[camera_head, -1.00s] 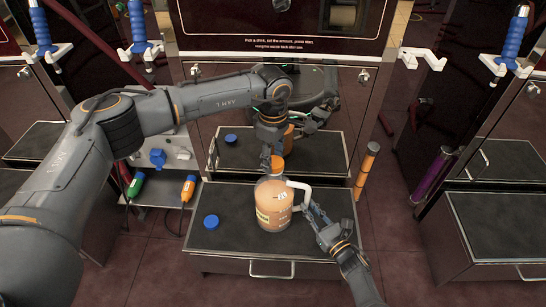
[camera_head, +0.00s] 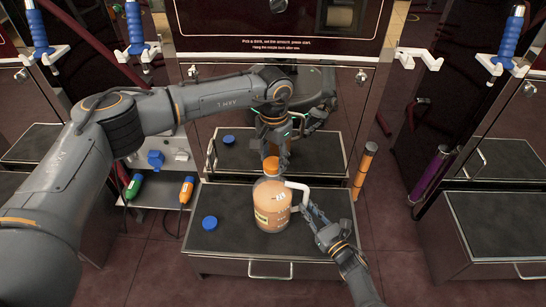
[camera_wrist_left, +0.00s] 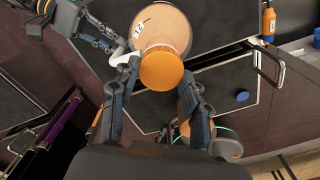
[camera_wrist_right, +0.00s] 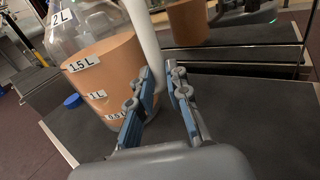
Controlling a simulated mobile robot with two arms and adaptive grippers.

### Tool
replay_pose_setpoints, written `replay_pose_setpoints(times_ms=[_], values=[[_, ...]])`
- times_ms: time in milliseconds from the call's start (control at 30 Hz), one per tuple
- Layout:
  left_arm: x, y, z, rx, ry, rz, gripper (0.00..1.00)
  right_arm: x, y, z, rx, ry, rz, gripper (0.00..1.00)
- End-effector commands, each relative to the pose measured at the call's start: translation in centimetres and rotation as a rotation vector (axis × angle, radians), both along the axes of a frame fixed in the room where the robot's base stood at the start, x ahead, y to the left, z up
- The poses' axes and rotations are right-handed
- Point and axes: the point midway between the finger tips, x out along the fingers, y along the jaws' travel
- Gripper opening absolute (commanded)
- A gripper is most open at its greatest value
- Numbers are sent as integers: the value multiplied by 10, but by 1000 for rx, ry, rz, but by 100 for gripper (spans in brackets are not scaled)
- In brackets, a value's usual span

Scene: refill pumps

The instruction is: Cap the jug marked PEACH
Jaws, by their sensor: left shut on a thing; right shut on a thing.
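A clear jug (camera_head: 272,210) with orange-tan liquid and a white handle (camera_head: 298,186) stands upright on the dark platform. Its front label is too small to read. An orange cap (camera_head: 271,165) is at the jug's mouth; it also shows in the left wrist view (camera_wrist_left: 162,70). I cannot tell whether it is seated. My left gripper (camera_head: 271,149) points down from above, shut on the cap, with a finger on either side. My right gripper (camera_head: 308,212) is shut on the handle at the jug's right. In the right wrist view the jug (camera_wrist_right: 105,80) shows volume marks.
A blue cap (camera_head: 209,223) lies on the platform (camera_head: 230,250) left of the jug. Green (camera_head: 134,187) and orange (camera_head: 187,190) nozzles hang at the left. The mirrored machine front (camera_head: 325,150) stands close behind the jug. The platform's front is clear.

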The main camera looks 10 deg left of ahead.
Motion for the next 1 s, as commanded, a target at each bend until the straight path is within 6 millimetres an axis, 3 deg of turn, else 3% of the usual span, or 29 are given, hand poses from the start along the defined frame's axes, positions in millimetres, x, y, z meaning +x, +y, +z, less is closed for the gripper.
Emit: replay_pose_setpoints(times_ms=[367,400,500,833,1000], values=[[0,-1,1,-1,1,-65,35,-3,-1,-5,-8,10,-1,0],[0,-1,1,-1,1,-65,48,-3,-1,-5,-8,10,-1,0],[0,-1,1,-1,1,-64,68,-3,-1,-5,-8,10,-1,0],[0,0,1,0,0,-63,69,-3,-1,-5,-7,10,0,0],[0,-1,15,-1,-3,-62,69,-3,-1,-5,-7,10,0,0]])
